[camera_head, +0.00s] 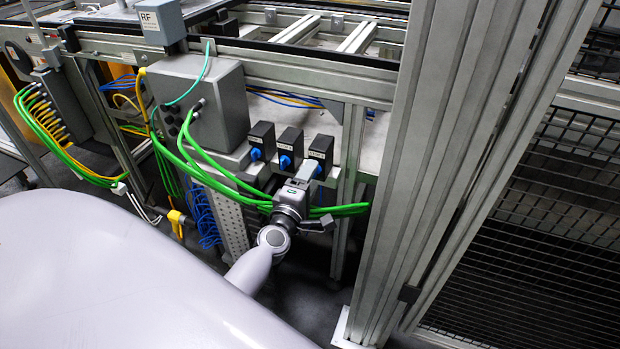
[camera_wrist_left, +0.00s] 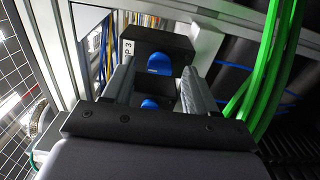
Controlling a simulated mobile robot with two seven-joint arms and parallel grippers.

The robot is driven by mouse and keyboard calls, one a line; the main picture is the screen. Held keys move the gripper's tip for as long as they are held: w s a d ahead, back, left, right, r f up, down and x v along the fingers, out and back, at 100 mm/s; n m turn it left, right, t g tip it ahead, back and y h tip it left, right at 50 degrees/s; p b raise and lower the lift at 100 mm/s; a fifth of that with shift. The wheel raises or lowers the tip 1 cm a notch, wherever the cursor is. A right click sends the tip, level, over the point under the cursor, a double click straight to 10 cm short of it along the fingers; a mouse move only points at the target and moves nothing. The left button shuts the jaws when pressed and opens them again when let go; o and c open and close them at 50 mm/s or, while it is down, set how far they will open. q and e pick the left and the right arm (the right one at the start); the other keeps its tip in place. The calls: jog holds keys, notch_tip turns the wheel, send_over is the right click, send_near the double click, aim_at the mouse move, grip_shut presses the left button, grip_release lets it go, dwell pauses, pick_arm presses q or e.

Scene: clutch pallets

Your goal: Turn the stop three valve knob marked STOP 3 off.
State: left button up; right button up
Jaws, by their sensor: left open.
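Three black valve boxes with blue knobs stand in a row on the frame in the head view. The rightmost box (camera_head: 321,147) has its blue knob (camera_head: 318,170) just above my left gripper (camera_head: 308,172). In the left wrist view, a black box (camera_wrist_left: 172,42) carries a white label ending in "P 3" and a blue knob (camera_wrist_left: 159,63). My left gripper (camera_wrist_left: 156,84) is open, its two fingers on either side of the knob area. Whether they touch the knob I cannot tell. A second blue part (camera_wrist_left: 150,104) shows lower between the fingers. My right gripper is out of view.
Green hoses (camera_head: 230,183) run behind and beside my left gripper. A grey box (camera_head: 200,100) stands left of the valves. A thick aluminium post (camera_head: 420,150) rises close on the right, with dark mesh fencing (camera_head: 560,200) beyond it.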

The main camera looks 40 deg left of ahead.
pick_arm(q)
jog(key=v, duration=0.6)
jog(key=shift+s, duration=0.4)
jog(key=s+d+f+m+g+h, duration=0.4)
jog(key=s+d+m, duration=0.3)
jog(key=m, duration=0.4)
jog(key=s+d+f+m+g+h, duration=0.25)
jog(key=s+d+f+m, duration=0.3)
jog(key=s+m, duration=0.4)
notch_tip(320, 180, up, 13)
jog(key=m+p, duration=0.2)
jog(key=p, duration=1.4)
jog(key=shift+a+f+m, duration=0.2)
jog(key=shift+m, duration=0.15)
jog(key=shift+s+g, duration=0.15)
jog(key=shift+g, duration=0.1)
